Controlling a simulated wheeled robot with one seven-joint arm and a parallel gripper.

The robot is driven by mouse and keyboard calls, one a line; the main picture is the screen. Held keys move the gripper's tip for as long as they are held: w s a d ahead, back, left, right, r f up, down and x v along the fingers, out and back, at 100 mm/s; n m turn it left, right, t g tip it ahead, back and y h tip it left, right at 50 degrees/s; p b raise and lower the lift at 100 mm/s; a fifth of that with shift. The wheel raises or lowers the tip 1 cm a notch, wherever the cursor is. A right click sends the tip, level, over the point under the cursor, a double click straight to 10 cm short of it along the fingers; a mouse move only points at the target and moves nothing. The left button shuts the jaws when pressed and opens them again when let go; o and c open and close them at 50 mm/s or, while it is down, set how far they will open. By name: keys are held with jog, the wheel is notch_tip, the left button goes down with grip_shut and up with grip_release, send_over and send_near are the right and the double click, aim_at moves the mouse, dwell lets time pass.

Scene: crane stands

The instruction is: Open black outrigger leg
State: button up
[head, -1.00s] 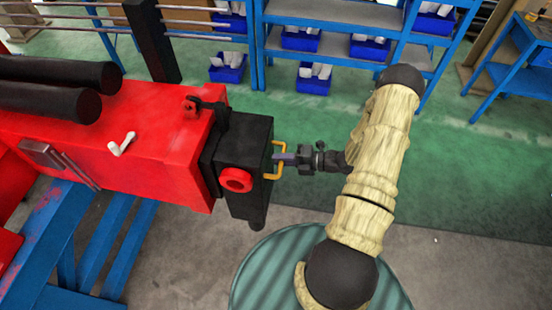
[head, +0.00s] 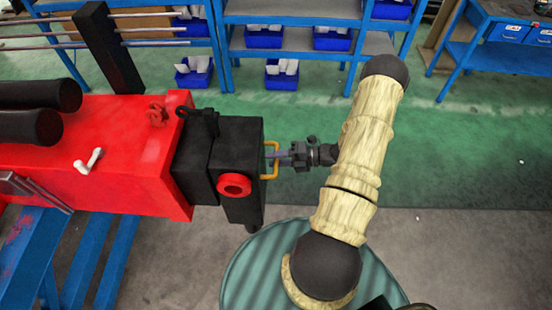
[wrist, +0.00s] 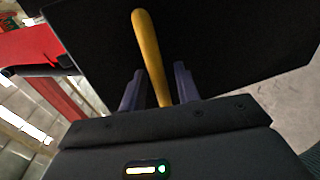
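The black outrigger leg (head: 240,150) is a black block with a red round fitting on its near face. It stands at the right end of the red beam, with a stretch of black inner beam (head: 191,165) exposed between them. A yellow U-shaped handle (head: 275,163) juts from the leg's right side. My gripper (head: 283,155) is at this handle, reaching it from the right. In the wrist view the handle (wrist: 148,45) runs between my two fingers (wrist: 158,88), with narrow gaps showing beside it. The leg moves along with my gripper, so it appears shut on the handle.
The red beam (head: 110,150) rests on blue stands (head: 95,265) at the left. Blue shelving with blue bins (head: 281,74) stands at the back, and a blue table (head: 490,60) at the back right. The green floor (head: 450,150) to the right of my arm is clear.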

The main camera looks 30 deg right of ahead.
jog(key=b+v, duration=0.6)
jog(key=v, duration=1.1)
jog(key=shift+d, duration=0.2)
jog(key=shift+s, duration=0.1)
